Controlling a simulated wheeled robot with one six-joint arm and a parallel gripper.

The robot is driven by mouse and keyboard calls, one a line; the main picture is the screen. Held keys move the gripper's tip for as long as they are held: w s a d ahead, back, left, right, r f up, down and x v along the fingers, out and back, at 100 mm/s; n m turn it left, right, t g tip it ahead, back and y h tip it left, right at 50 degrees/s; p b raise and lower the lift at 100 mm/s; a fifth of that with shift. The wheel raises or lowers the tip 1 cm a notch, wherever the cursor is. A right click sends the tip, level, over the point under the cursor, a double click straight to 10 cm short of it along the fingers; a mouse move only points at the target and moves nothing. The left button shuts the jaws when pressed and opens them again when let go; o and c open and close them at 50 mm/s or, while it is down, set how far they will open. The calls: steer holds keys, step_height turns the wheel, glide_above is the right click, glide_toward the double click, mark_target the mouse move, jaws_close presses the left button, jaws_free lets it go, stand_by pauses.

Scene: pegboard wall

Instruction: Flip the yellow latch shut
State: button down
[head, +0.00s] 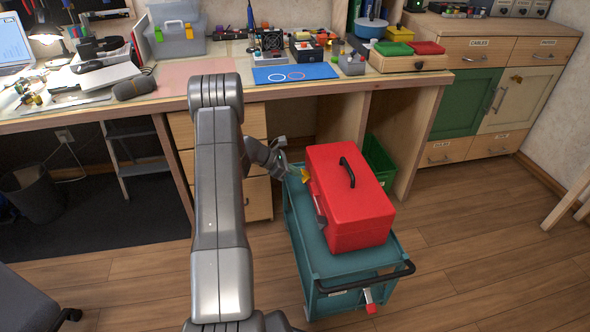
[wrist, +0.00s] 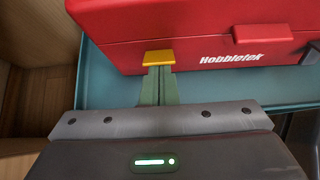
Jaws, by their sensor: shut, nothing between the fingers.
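A red toolbox (head: 349,205) with its lid down sits on the teal cart. Its yellow latch (head: 305,174) is on the side facing my gripper. In the wrist view the yellow latch (wrist: 159,57) shows as a flat tab that seems to stick out from the toolbox front (wrist: 205,50). My gripper (wrist: 157,72) is shut and empty. Its fingertips are right at the lower edge of the latch; I cannot tell whether they touch it. In the head view my gripper (head: 294,169) reaches the toolbox from the left.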

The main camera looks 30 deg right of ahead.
mark_target(304, 172)
steer(key=y+p, duration=0.2)
steer(key=p, duration=0.1)
steer(key=d+r+y+p, duration=0.1)
steer(key=y+p, duration=0.1)
steer(key=p, duration=0.2)
steer(key=r+t+y+p, duration=0.1)
steer(key=p, duration=0.2)
steer(key=shift+s+d+r+y, duration=0.15)
steer(key=shift+d+r+y, duration=0.05)
steer(key=shift+d+y, duration=0.2)
steer(key=shift+f, duration=0.2)
steer(key=shift+r, duration=0.1)
steer(key=shift+r+p, duration=0.4)
steer(key=shift+r, duration=0.35)
steer(key=shift+a, duration=0.1)
